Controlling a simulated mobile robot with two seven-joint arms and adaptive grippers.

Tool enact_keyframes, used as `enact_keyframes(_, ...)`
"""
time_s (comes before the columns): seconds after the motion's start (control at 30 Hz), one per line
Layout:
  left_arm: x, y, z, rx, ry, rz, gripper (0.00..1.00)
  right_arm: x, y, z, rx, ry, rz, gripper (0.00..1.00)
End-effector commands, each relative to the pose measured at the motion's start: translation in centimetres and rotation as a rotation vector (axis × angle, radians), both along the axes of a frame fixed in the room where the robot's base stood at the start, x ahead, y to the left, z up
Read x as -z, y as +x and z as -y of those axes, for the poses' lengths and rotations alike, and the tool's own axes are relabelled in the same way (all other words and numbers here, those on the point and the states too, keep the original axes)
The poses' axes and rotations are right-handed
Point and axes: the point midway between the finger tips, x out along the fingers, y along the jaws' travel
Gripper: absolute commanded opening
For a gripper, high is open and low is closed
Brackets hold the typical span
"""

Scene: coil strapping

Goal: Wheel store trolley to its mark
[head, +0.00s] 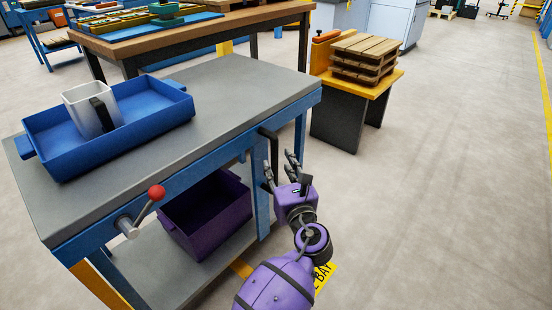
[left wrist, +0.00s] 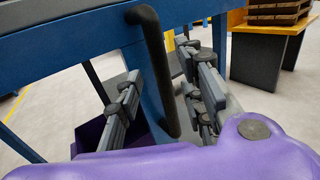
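The store trolley (head: 232,112) has a grey top and blue frame and stands at the left of the head view. A black bar handle (head: 268,150) is at its near right end; in the left wrist view the bar (left wrist: 153,70) runs down the middle. My left gripper (head: 281,168) is open at the handle, its fingers on either side of the bar in the left wrist view (left wrist: 163,100). I cannot tell whether they touch it. A yellow floor mark (head: 323,275) with black letters, partly hidden by my arm, lies beside the trolley. My right gripper is out of view.
A blue tray (head: 62,162) holding a white jug (head: 93,108) sits on the trolley. A purple crate (head: 206,213) is on its lower shelf. A red-knobbed lever (head: 156,193) sticks out. A stand with wooden pallets (head: 362,58) is behind. The floor at right is clear.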

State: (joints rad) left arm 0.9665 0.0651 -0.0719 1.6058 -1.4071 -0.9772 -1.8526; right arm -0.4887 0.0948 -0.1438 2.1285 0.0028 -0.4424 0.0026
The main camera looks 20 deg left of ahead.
Motion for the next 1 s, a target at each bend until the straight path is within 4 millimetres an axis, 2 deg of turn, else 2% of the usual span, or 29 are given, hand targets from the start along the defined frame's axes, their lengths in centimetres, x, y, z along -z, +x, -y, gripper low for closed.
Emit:
enact_keyframes(0.1,0.3,1.7,-1.2,0.0,0.0,0.0,0.36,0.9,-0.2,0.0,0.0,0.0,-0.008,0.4)
enact_keyframes(0.3,0.2,3.4,-2.5,0.001,-0.001,0.0,0.36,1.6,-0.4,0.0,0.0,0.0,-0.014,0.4)
enact_keyframes(0.63,0.0,3.8,-2.8,0.001,-0.003,0.001,0.36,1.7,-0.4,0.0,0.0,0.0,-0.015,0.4)
enact_keyframes(0.9,0.1,3.8,-2.8,0.001,-0.003,0.001,0.01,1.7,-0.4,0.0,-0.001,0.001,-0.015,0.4)
enact_keyframes(1.0,0.1,3.8,-2.8,0.001,-0.003,0.001,0.0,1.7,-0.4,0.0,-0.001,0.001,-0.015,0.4)
